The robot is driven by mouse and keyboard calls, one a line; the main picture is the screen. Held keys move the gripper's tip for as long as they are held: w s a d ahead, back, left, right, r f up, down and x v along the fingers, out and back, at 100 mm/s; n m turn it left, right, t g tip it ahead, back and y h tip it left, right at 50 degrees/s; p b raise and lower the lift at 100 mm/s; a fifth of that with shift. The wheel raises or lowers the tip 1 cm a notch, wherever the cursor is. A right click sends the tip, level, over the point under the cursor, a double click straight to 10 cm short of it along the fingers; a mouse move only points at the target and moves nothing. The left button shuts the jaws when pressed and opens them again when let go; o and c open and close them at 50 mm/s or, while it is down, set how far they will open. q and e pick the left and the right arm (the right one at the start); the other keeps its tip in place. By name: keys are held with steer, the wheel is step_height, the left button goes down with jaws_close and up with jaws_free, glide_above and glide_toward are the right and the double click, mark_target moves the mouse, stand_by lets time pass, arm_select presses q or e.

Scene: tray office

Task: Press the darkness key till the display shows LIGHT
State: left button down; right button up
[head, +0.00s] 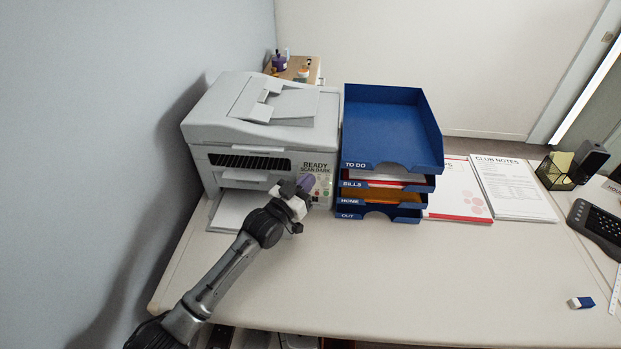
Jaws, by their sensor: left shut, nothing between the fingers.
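A light grey printer (263,112) stands at the left of the desk. The display (315,167) on its front panel reads READY above a line that looks like SCAN DARK. Small coloured keys (322,187) show below the display, partly hidden by my gripper; I cannot tell which one is the darkness key. My left gripper (305,184) is shut and empty, its tips close in front of the panel. I cannot tell whether it touches a key. My right gripper is not in view.
A blue tray stack (388,133) labelled TO DO, BILLS, HOME and OUT stands just right of the panel. Papers (513,187), a pen holder (556,172), a dark phone or keypad (598,226) and an eraser (581,302) lie further right. The desk front (400,280) is clear.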

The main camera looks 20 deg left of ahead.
arm_select(q)
steer(key=shift+w+f, duration=0.1)
steer(key=shift+w, duration=0.15)
steer(key=shift+w+a+f+b, duration=0.15)
steer(key=shift+w+b, duration=0.15)
steer(key=shift+b, duration=0.1)
stand_by(0.6)
stand_by(0.4)
steer(key=shift+s+r+p, duration=0.35)
steer(key=shift+s+p, duration=0.05)
steer(key=shift+p, duration=0.55)
steer(key=shift+s+p, duration=0.3)
